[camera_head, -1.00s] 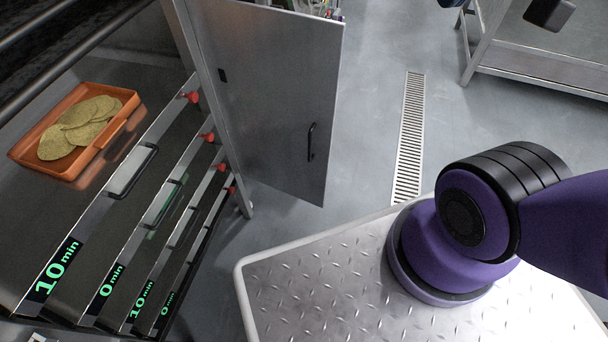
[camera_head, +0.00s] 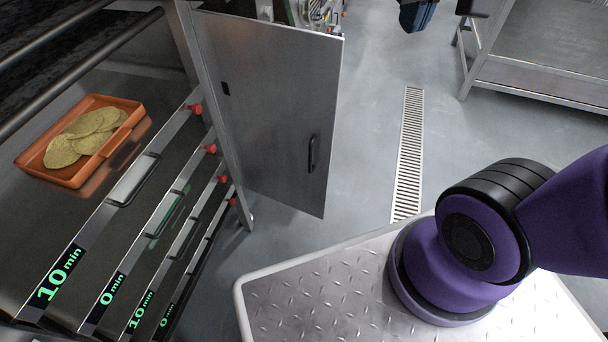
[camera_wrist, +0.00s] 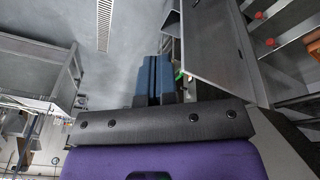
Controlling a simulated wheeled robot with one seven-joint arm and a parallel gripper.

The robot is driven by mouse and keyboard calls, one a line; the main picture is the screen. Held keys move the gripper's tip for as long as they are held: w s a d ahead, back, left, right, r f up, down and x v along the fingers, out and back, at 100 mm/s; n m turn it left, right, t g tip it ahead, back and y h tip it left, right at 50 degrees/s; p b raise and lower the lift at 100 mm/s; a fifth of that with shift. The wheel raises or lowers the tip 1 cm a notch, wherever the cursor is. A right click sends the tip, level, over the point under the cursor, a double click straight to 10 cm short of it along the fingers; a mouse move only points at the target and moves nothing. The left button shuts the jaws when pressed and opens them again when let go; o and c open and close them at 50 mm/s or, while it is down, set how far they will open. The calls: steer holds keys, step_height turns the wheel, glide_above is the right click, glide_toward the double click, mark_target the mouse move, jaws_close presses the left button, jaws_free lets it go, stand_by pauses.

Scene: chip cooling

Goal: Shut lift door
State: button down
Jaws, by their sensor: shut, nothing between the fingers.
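The lift door is a grey metal panel (camera_head: 270,110) with a black handle (camera_head: 313,153). In the head view it stands open, swung out from the frame beside the cooling shelves. In the wrist view the grey door panel (camera_wrist: 215,45) is just right of my fingers. My gripper shows at the top edge of the head view (camera_head: 417,16), beyond and right of the door. In the wrist view its blue fingers (camera_wrist: 153,75) are together and hold nothing. I cannot tell whether they touch the door.
At left, shelves with timer displays (camera_head: 60,275) carry an orange tray (camera_head: 75,180) of chips. A floor drain (camera_head: 408,150) crosses the clear floor right of the door. A metal table (camera_head: 540,75) stands at the upper right. My tread-plate base is at the bottom.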

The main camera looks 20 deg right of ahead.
steer(key=w+a+f+g+h, duration=0.1)
steer(key=w+a+f+h, duration=0.3)
steer(key=f, duration=0.4)
steer(key=w+a+f+n+g+h, duration=0.1)
steer(key=w+a+f+h, duration=0.2)
steer(key=w+a+f, duration=0.4)
steer(key=w+a+f+g+h, duration=0.1)
steer(key=w+a+f+h, duration=0.15)
steer(key=f, duration=0.55)
steer(key=s+a+f+n+t+h, duration=0.1)
steer(key=s+a+f+n+t, duration=0.2)
steer(key=f, duration=0.7)
steer(key=a+f+n+t+h, duration=0.15)
steer(key=f+t, duration=0.25)
steer(key=f, duration=0.6)
steer(key=s+a+f+n+t+h, duration=0.2)
steer(key=a+f+t, duration=0.2)
steer(key=f, duration=0.6)
steer(key=x, duration=1.4)
steer(key=shift+d, duration=0.2)
steer(key=shift+m, duration=0.25)
